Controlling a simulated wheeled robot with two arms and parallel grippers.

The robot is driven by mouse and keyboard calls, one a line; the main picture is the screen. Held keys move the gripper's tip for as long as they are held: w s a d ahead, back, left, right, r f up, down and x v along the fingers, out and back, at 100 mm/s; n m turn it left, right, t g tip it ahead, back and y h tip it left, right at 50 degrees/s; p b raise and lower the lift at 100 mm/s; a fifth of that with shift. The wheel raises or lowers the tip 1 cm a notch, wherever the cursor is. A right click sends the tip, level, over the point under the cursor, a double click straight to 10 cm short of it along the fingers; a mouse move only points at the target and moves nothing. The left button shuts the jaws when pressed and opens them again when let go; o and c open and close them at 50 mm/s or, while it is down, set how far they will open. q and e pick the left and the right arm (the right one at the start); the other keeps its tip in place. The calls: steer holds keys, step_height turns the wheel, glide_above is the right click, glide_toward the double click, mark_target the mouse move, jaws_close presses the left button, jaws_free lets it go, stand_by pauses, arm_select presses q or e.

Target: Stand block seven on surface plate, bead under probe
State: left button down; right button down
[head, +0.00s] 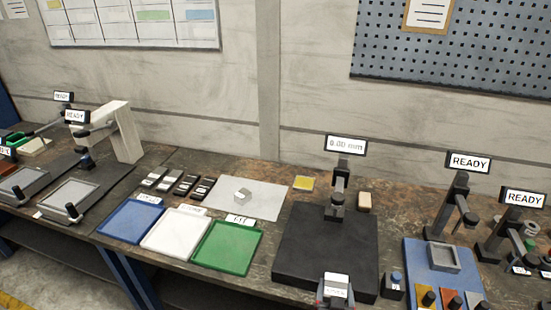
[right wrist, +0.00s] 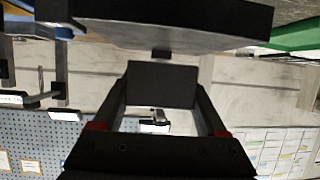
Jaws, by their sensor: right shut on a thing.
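The surface plate (head: 310,245) is a thick black slab on the bench; its underside and edge show in the right wrist view (right wrist: 170,28). A gauge stand with the probe (head: 337,200) rises at its rear, under a display (head: 346,146) reading 0.00 mm. My right gripper (head: 335,292) is at the plate's front edge, shut on a block (head: 337,282) with a pale top and a label too small to read. In the right wrist view the block (right wrist: 162,83) looks dark between the fingers. I cannot make out the bead. My left gripper is not in view.
Blue (head: 131,222), white (head: 176,232) and green (head: 227,248) trays lie left of the plate. A blue fixture base (head: 425,270) stands close on the right.

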steer(key=shift+w+d+y+b, duration=0.3)
steer(key=shift+w+y, duration=0.1)
steer(key=shift+n, duration=0.3)
steer(key=shift+d+f+n+t+y+b, duration=0.3)
steer(key=shift+f+y+b, duration=0.15)
steer(key=shift+f, duration=0.4)
steer(key=shift+s+f+n, duration=0.1)
steer(key=shift+f+n, duration=0.1)
steer(key=shift+n, duration=0.1)
steer(key=shift+s+f+n+y+b, duration=0.15)
steer(key=shift+s+f+y+b, duration=0.15)
steer(key=shift+f, duration=0.35)
steer(key=shift+s+f+n+y+b, duration=0.15)
steer(key=shift+s+f+y+b, duration=0.15)
steer(key=shift+f, duration=0.3)
steer(key=shift+d, duration=0.1)
